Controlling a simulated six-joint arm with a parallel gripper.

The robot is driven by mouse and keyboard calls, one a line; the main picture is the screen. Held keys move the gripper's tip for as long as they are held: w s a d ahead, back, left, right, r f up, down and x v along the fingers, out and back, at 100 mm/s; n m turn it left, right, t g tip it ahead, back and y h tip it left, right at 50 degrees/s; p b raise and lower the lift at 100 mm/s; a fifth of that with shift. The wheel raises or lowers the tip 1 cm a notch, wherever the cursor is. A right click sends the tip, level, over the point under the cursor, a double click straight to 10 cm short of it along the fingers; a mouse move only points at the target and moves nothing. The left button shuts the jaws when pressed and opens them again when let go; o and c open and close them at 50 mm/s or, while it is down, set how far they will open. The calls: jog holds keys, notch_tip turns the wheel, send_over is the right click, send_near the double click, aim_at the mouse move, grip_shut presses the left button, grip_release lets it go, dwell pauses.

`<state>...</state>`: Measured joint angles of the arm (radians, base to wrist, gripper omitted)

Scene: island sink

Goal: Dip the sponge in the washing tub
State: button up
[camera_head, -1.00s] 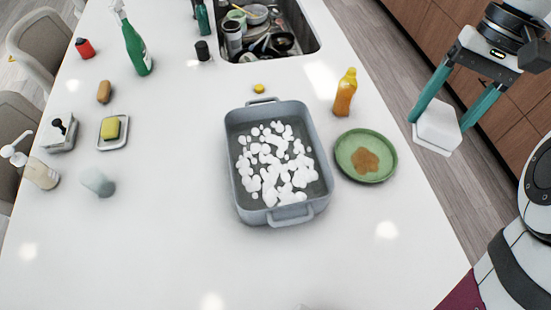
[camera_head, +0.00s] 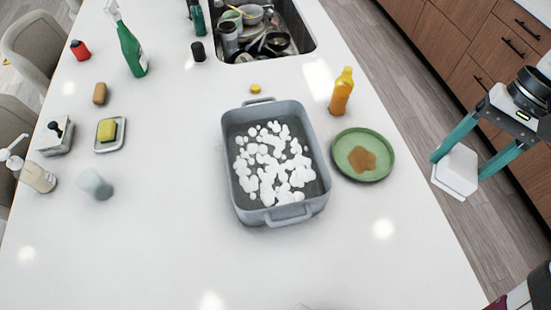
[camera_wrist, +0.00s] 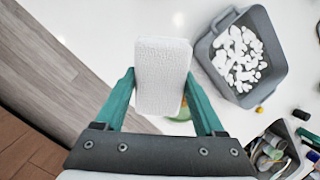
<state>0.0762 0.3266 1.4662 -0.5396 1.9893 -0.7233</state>
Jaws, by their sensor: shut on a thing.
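My gripper (camera_head: 474,168) is shut on a white block-shaped sponge (camera_head: 457,170), held between its two teal fingers. In the head view it is at the right, beyond the counter's right edge and over the floor. The wrist view shows the sponge (camera_wrist: 162,80) upright between the fingers. The grey washing tub (camera_head: 229,190) stands mid-counter with white foam clumps (camera_head: 270,160) in it. In the wrist view the tub (camera_wrist: 277,65) is at the upper right, apart from the sponge.
A green plate (camera_head: 345,143) with a brown stain lies between tub and gripper, with an orange bottle (camera_head: 342,92) behind it. A sink full of dishes (camera_head: 262,35) is at the back. A yellow sponge (camera_head: 107,129) on a dish and a spray bottle (camera_head: 131,52) are at left. The front counter is clear.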

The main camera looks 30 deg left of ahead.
notch_tip(320, 180, down, 12)
jog(key=shift+f, duration=0.15)
dwell(0.7)
